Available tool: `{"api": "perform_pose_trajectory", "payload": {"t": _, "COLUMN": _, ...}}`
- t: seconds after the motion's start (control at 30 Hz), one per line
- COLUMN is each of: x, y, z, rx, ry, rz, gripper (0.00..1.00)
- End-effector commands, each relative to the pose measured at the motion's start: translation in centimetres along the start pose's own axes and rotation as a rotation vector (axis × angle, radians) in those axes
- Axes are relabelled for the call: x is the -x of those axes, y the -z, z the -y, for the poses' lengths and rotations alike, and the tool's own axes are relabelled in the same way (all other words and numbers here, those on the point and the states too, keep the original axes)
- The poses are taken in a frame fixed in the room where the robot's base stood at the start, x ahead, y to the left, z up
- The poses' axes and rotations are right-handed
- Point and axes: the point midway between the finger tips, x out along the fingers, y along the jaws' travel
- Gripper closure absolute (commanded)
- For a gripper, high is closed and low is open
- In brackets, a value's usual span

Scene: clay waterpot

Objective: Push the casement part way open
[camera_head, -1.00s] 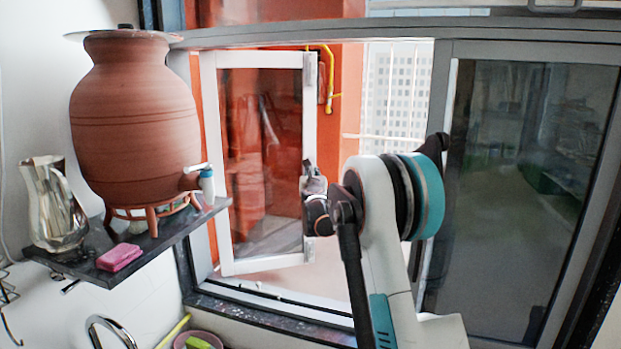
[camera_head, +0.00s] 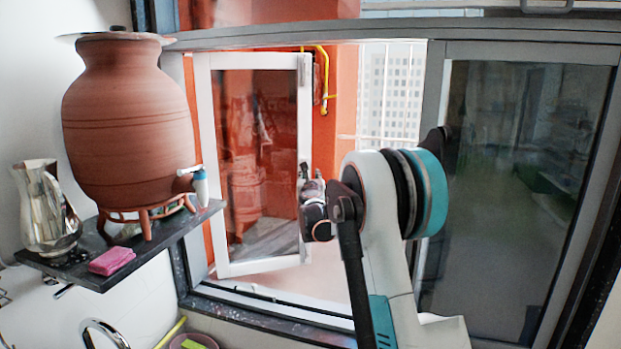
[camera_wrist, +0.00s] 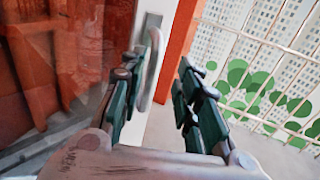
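The casement (camera_head: 304,120) is a white-framed glass panel on the left of the window opening. It stands at an angle, with a gap on its right side. My gripper (camera_head: 308,178) is at the casement's right edge, at mid height. In the wrist view my gripper (camera_wrist: 156,75) is open, with its two dark green fingers apart. A curved metal handle (camera_wrist: 154,68) on the white casement frame (camera_wrist: 157,20) shows between the fingers, nearer the left one. I cannot tell whether a finger touches it.
A clay waterpot (camera_head: 128,120) stands on a dark shelf (camera_head: 75,272) at left, with a metal jug (camera_head: 45,205) and a pink sponge (camera_head: 111,260). A fixed dark glass pane (camera_head: 520,200) is at right. White bars (camera_wrist: 270,45) cross the outside view.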

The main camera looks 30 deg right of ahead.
Motion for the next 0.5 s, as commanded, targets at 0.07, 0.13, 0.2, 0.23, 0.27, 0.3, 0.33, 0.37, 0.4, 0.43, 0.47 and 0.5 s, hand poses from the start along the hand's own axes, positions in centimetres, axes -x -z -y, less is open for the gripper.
{"api": "perform_pose_trajectory", "payload": {"t": 0.07, "x": 1.6, "y": 0.0, "z": 0.0, "rx": 0.000, "ry": 0.000, "rz": 0.000, "gripper": 0.70}}
{"api": "perform_pose_trajectory", "payload": {"t": 0.13, "x": 3.1, "y": 0.0, "z": 0.0, "rx": 0.000, "ry": 0.000, "rz": 0.000, "gripper": 0.70}}
{"api": "perform_pose_trajectory", "payload": {"t": 0.2, "x": 4.6, "y": 0.0, "z": 0.1, "rx": 0.000, "ry": 0.001, "rz": 0.000, "gripper": 0.70}}
{"api": "perform_pose_trajectory", "payload": {"t": 0.23, "x": 5.2, "y": 0.0, "z": 0.1, "rx": 0.000, "ry": 0.001, "rz": 0.000, "gripper": 0.70}}
{"api": "perform_pose_trajectory", "payload": {"t": 0.27, "x": 5.8, "y": 0.0, "z": 0.1, "rx": 0.000, "ry": 0.001, "rz": 0.000, "gripper": 0.70}}
{"api": "perform_pose_trajectory", "payload": {"t": 0.3, "x": 6.5, "y": 0.0, "z": 0.2, "rx": 0.000, "ry": 0.001, "rz": 0.000, "gripper": 0.70}}
{"api": "perform_pose_trajectory", "payload": {"t": 0.33, "x": 7.0, "y": 0.0, "z": 0.2, "rx": 0.000, "ry": 0.001, "rz": 0.000, "gripper": 0.70}}
{"api": "perform_pose_trajectory", "payload": {"t": 0.37, "x": 7.5, "y": 0.1, "z": 0.2, "rx": 0.000, "ry": 0.002, "rz": 0.000, "gripper": 0.70}}
{"api": "perform_pose_trajectory", "payload": {"t": 0.4, "x": 8.1, "y": 0.0, "z": 0.2, "rx": 0.000, "ry": 0.002, "rz": 0.000, "gripper": 0.70}}
{"api": "perform_pose_trajectory", "payload": {"t": 0.43, "x": 8.5, "y": 0.0, "z": 0.2, "rx": 0.000, "ry": 0.002, "rz": 0.000, "gripper": 0.70}}
{"api": "perform_pose_trajectory", "payload": {"t": 0.47, "x": 8.8, "y": 0.1, "z": 0.2, "rx": -0.001, "ry": 0.002, "rz": 0.000, "gripper": 0.70}}
{"api": "perform_pose_trajectory", "payload": {"t": 0.5, "x": 9.2, "y": 0.1, "z": 0.2, "rx": -0.001, "ry": 0.002, "rz": 0.000, "gripper": 0.70}}
